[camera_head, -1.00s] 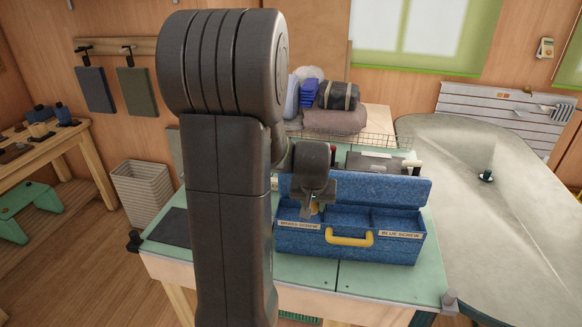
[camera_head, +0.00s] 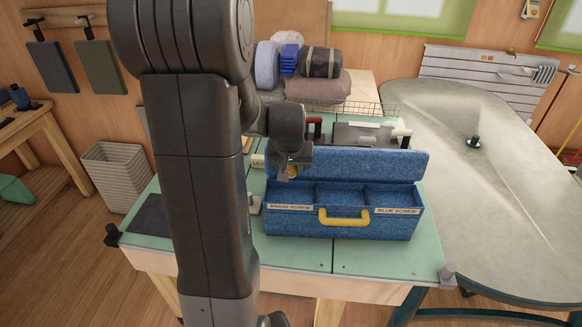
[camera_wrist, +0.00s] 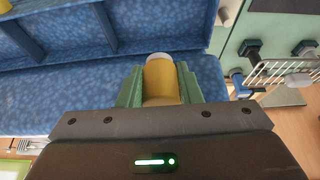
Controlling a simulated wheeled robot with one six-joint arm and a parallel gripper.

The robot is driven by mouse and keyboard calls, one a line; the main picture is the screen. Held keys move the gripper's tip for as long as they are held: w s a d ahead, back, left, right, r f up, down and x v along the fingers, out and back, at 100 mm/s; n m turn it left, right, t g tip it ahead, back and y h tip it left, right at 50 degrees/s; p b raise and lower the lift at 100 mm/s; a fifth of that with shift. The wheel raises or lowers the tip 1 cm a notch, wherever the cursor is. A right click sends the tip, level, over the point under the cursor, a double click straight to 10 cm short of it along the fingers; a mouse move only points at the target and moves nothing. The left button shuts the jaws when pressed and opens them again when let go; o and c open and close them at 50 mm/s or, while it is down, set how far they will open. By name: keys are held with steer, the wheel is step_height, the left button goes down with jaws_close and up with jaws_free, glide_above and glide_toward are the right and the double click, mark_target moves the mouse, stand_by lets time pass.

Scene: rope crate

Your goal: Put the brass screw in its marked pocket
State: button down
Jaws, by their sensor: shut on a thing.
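The brass screw (camera_wrist: 160,78) shows in the wrist view as a yellow body with a pale end, between my gripper's green fingers. My gripper (camera_head: 288,174) is shut on it. In the head view, they are at the left rear of the blue crate (camera_head: 345,228), by the left end of its raised lid (camera_head: 375,164). The crate has a yellow handle (camera_head: 343,217) in front. Its left pocket is labelled BRASS SCREW (camera_head: 291,207), the right one BLUE SCREW (camera_head: 396,211). In the wrist view, the screw appears over blue crate material; I cannot tell its height.
The crate stands on a green-topped table (camera_head: 300,256). Behind it are a wire basket (camera_head: 345,107) and a dark item with a red handle (camera_head: 315,126). A large grey curved surface (camera_head: 440,170) lies right. My arm hides part of the table's left.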

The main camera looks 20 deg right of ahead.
steer(key=b, duration=0.7)
glide_toward(292, 196)
steer(key=shift+x, duration=2.6)
steer(key=shift+w+f+b, duration=0.1)
steer(key=shift+f+b, duration=0.25)
steer(key=shift+f, duration=0.15)
steer(key=c, duration=0.9)
jaws_free()
steer(key=shift+c, duration=0.2)
steer(key=shift+r, duration=0.1)
steer(key=v, duration=1.3)
steer(key=shift+r, duration=0.35)
